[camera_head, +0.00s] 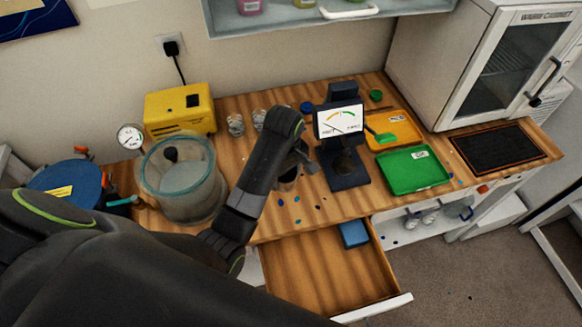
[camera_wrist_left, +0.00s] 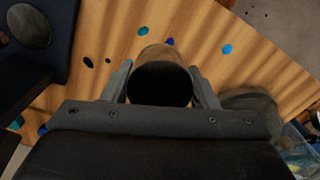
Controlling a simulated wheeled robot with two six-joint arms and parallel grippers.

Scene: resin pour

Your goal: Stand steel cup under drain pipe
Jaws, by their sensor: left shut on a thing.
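My left gripper (camera_head: 290,172) is over the front middle of the wooden bench, beside the dark gauge stand. It is shut on the steel cup (camera_head: 287,185), which is mostly hidden behind my arm in the head view. In the left wrist view the cup (camera_wrist_left: 160,85) sits between the two fingers (camera_wrist_left: 160,90), its round dark mouth facing the camera and its wall reflecting brown. I cannot tell whether its base touches the bench. I cannot pick out a drain pipe for certain; a teal tap-like piece (camera_head: 122,201) sticks out beside the blue drum. My right gripper is not in view.
The gauge stand (camera_head: 346,172) is just right of the cup. A glass chamber (camera_head: 185,205) stands to the left. Small coloured drops dot the wood. An open drawer (camera_head: 320,270) juts out in front. Green (camera_head: 413,172) and orange trays lie right.

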